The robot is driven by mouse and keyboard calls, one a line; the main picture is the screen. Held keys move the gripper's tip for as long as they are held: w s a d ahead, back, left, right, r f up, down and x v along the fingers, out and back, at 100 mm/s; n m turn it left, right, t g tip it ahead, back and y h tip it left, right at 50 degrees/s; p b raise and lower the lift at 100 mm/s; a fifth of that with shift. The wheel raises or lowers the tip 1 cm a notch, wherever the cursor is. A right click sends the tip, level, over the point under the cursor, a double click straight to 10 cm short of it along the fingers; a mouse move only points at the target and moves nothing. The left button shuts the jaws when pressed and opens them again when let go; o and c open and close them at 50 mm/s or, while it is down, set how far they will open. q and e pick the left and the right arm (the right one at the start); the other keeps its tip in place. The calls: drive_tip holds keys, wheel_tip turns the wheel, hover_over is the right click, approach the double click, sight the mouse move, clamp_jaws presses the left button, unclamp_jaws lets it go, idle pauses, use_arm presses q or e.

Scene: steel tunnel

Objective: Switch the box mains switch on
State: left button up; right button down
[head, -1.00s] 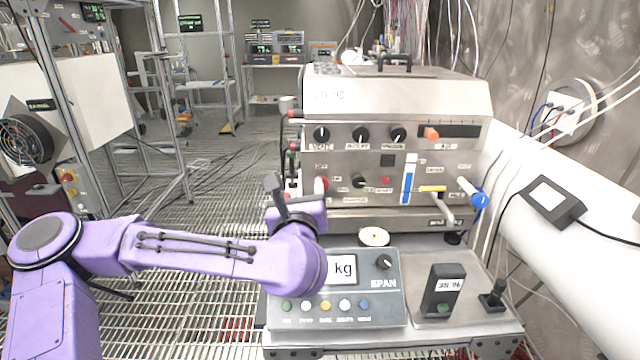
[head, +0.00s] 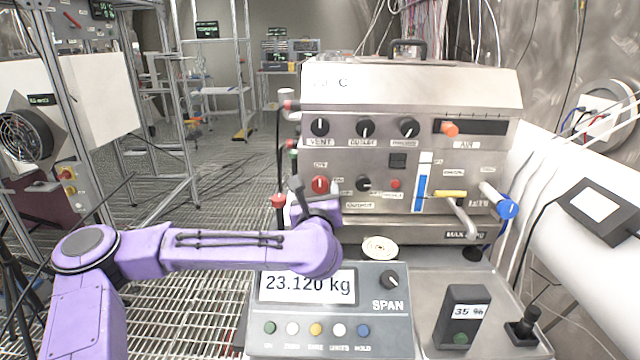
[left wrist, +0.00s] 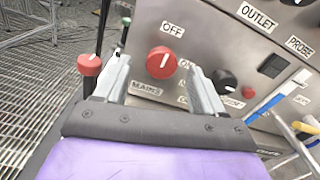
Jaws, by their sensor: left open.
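The box (head: 410,95) is a steel cabinet with knobs and labels on its front. Its mains switch (head: 320,184) is a red round knob at the lower left of that front. In the left wrist view the red knob (left wrist: 162,62) has a white pointer line turned up toward the OFF label, with a MAINS label below it. My left gripper (head: 314,199) is open in front of the box, just below the knob in the head view. In the left wrist view its fingers (left wrist: 161,82) lie either side of the knob; contact cannot be told. My right gripper is out of view.
A red-topped post (left wrist: 90,65) stands close left of the fingers. A yellow-handled lever (head: 455,200) and blue valve (head: 507,209) stick out at right. Grating floor lies open at left.

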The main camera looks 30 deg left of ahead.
sight(319, 185)
use_arm(q)
drive_tip(key=shift+x, duration=1.55)
drive_tip(key=shift+w+d+f, duration=0.1)
drive_tip(key=shift+d, duration=0.05)
drive_tip(key=c, duration=1.1)
drive_tip(key=shift+o, duration=0.2)
